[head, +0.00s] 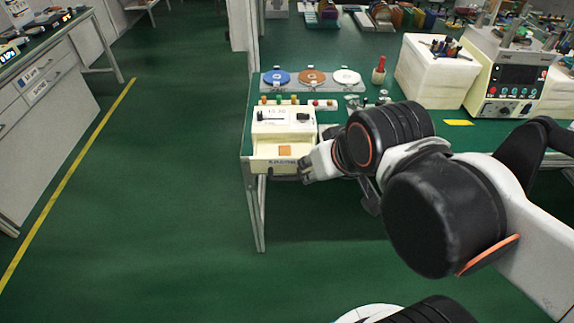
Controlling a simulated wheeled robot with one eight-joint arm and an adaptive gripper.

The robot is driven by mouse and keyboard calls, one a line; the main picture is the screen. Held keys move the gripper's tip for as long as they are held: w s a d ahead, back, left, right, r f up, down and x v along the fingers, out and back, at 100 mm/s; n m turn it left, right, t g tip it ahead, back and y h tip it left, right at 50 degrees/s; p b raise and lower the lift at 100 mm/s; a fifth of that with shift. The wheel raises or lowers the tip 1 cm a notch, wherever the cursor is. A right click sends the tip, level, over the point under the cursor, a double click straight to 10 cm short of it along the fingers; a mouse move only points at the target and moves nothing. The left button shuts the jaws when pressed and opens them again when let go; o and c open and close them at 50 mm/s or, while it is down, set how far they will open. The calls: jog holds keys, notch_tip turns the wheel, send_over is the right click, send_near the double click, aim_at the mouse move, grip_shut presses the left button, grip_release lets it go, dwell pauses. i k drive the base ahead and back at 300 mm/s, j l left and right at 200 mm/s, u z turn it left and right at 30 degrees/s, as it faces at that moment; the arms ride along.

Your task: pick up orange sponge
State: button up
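A small orange block (285,151), which looks like the sponge, lies in the pulled-out drawer (262,164) of a cream box (284,122). The box stands at the left end of the green table. My gripper (304,171) is just right of the drawer's front, near the dark handle (284,178). It is apart from the orange block. The fingers are small and partly hidden by my wrist, so I cannot tell whether they are open or touch the handle.
Blue, brown and white discs (312,78) sit on a tray behind the box. A red-handled tool stands in a cup (379,76). A cream bin (434,72) and a control unit (507,84) stand to the right. The floor on the left is clear.

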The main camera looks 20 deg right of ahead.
aim_at(282, 149)
jog(key=z, duration=1.65)
jog(key=j+u, duration=0.15)
jog(key=u, duration=1.4)
jog(key=i+j, duration=0.15)
jog(key=j, duration=0.2)
jog(key=i+j, duration=0.15)
jog(key=j, duration=0.2)
jog(key=i+j+z, duration=0.1)
jog(key=j, duration=0.25)
jog(key=i+j, duration=0.2)
jog(key=j, duration=0.2)
